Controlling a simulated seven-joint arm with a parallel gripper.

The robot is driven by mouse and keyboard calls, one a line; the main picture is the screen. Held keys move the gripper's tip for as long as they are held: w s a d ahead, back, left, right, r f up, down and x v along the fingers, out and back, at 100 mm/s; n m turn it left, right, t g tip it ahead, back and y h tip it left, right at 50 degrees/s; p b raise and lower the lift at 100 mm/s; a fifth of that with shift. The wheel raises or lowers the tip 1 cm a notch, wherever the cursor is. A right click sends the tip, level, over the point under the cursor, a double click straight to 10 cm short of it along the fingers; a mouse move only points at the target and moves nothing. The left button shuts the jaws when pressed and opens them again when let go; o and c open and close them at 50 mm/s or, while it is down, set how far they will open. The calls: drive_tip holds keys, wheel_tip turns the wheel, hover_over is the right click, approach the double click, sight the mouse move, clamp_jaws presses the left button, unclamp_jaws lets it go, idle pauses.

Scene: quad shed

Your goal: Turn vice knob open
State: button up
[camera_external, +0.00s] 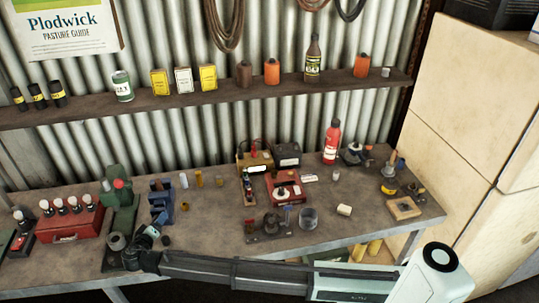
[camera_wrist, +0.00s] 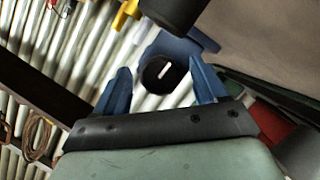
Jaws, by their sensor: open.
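The blue vice (camera_external: 160,204) stands on the bench left of centre, just right of the green machine. In the wrist view its blue body (camera_wrist: 182,47) lies behind a round black knob (camera_wrist: 159,74) with a pale line on its face. My gripper (camera_external: 152,234) is in front of the vice, low at the bench's front edge. In the wrist view my gripper (camera_wrist: 163,78) is open, with one blue finger on each side of the knob. A gap shows on both sides; depth and contact are unclear.
Small cylinders (camera_external: 198,178) stand right of the vice. A dark block (camera_wrist: 172,14) overhangs the top of the wrist view. Bare bench (camera_external: 215,220) lies to the right.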

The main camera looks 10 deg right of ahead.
drive_tip(key=c, duration=1.1)
drive_tip(key=shift+o, duration=0.2)
drive_tip(key=shift+a+f+n+h, duration=0.1)
drive_tip(key=shift+n+h, duration=0.3)
drive_tip(key=shift+n, duration=0.3)
drive_tip(key=shift+n+t+h, duration=0.5)
drive_tip(key=shift+n, duration=0.6)
drive_tip(key=o, duration=1.1)
drive_tip(key=shift+c, duration=0.2)
drive_tip(key=shift+s, duration=0.1)
drive_tip(key=v, duration=1.3)
drive_tip(key=shift+s+a, duration=0.1)
drive_tip(key=shift+s, duration=0.2)
